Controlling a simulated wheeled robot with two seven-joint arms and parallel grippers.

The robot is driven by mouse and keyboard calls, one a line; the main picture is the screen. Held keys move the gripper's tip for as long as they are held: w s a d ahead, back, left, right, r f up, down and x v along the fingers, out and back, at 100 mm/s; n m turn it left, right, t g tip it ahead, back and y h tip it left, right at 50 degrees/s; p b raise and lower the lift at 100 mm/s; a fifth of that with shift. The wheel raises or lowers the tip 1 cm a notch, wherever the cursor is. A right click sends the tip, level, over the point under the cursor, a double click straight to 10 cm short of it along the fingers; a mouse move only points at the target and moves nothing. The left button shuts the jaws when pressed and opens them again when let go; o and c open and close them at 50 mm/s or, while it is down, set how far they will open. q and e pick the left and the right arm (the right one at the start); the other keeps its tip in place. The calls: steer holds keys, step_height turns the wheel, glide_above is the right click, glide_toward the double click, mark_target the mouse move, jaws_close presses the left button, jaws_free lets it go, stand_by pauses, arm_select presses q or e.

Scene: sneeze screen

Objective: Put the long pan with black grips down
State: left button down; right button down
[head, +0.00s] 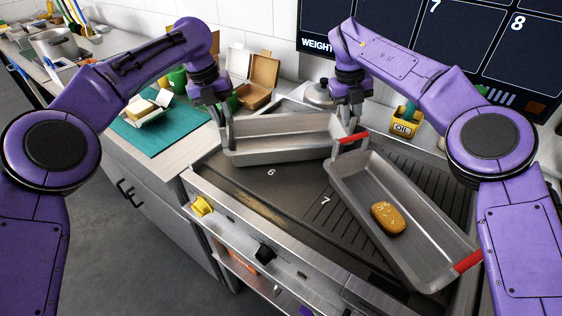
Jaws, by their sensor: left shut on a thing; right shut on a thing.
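The long grey metal pan (280,143) is at the back of the griddle, lying across the picture. My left gripper (227,133) is shut on its left end. My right gripper (350,125) is shut on its right end. The black grips are mostly hidden by my fingers. The pan looks about level and empty inside. Its base is at or just above the griddle plate (262,187); I cannot tell whether it touches.
A second long pan with red grips (365,185) lies at an angle on the ribbed right side, holding a browned oval piece (388,217). Its far end is close to the first pan's right end. An oil tin (403,124) stands behind. The smooth front-left griddle area is clear.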

arm_select(q)
steer(key=c, duration=1)
jaws_free()
steer(key=shift+s+d+f, duration=0.1)
steer(key=shift+d, duration=0.35)
steer(key=shift+c, duration=0.2)
arm_select(e)
steer(key=c, duration=1)
jaws_free()
steer(key=shift+s+a+f, duration=0.1)
steer(key=shift+a+f, duration=0.05)
steer(key=shift+a, duration=0.3)
arm_select(q)
steer(key=shift+s+a, duration=0.1)
arm_select(e)
steer(key=shift+d, duration=0.2)
arm_select(q)
steer(key=shift+r, duration=0.2)
